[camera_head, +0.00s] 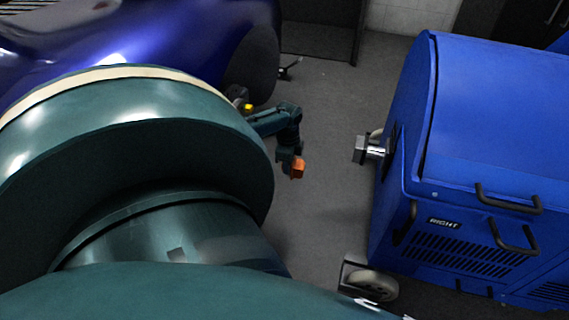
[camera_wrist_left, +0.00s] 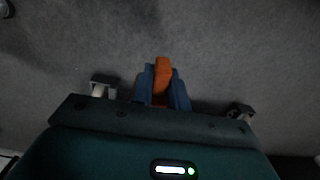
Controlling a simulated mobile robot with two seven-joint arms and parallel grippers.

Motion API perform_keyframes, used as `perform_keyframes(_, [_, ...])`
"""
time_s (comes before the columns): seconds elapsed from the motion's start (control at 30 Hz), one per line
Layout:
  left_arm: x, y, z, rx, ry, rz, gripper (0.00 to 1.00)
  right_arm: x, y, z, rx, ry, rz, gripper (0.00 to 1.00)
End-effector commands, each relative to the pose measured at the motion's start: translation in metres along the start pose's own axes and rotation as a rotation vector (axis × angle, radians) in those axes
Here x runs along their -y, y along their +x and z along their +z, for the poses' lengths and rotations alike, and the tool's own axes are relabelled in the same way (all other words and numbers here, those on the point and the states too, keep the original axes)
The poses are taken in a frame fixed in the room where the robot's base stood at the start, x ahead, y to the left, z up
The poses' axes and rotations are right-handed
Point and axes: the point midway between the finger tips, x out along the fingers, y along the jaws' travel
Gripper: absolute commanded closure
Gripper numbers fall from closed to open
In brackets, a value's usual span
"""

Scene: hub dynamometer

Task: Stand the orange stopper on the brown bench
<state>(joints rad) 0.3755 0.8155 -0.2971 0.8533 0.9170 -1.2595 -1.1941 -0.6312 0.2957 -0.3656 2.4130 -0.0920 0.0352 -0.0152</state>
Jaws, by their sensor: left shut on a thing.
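The orange stopper (camera_head: 298,170) is held at the end of my left arm in the head view, in mid-air over the grey floor. It also shows in the left wrist view (camera_wrist_left: 162,75), upright between two dark blue fingers. My left gripper (camera_head: 291,160) is shut on it; the fingers hide part of its sides and lower end. The brown bench is in neither view. My right gripper is not in view.
A blue dynamometer cabinet (camera_head: 500,120) marked RIGHT stands at the right, with a metal hub shaft (camera_head: 372,150), black handles and a caster (camera_head: 370,283). A shiny blue-purple car (camera_head: 150,40) is at upper left. Grey floor (camera_head: 325,110) lies open between them.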

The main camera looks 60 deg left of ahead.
Motion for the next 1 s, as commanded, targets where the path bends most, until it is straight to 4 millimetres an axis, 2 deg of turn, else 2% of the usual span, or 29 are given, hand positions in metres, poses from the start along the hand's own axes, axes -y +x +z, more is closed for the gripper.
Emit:
perform_keyframes(0.17, [-0.019, -0.022, -0.023, 0.001, -0.058, -0.001, 1.0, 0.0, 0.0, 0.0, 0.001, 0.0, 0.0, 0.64])
perform_keyframes(0.27, [-0.034, -0.042, -0.045, -0.001, -0.113, -0.002, 1.0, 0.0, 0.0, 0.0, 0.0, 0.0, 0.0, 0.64])
perform_keyframes(0.37, [-0.056, -0.07, -0.074, -0.002, -0.191, -0.002, 1.0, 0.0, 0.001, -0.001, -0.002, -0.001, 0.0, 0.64])
perform_keyframes(0.5, [-0.096, -0.121, -0.129, -0.008, -0.339, -0.003, 1.0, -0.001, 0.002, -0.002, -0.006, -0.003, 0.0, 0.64])
perform_keyframes(0.7, [-0.141, -0.179, -0.192, -0.01, -0.52, -0.001, 1.0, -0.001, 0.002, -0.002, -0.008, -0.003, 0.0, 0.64])
perform_keyframes(0.8, [-0.159, -0.203, -0.215, -0.008, -0.593, -0.004, 1.0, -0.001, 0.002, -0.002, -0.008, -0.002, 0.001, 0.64])
perform_keyframes(1.0, [-0.186, -0.239, -0.252, -0.004, -0.702, -0.007, 1.0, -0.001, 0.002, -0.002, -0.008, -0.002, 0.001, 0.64])
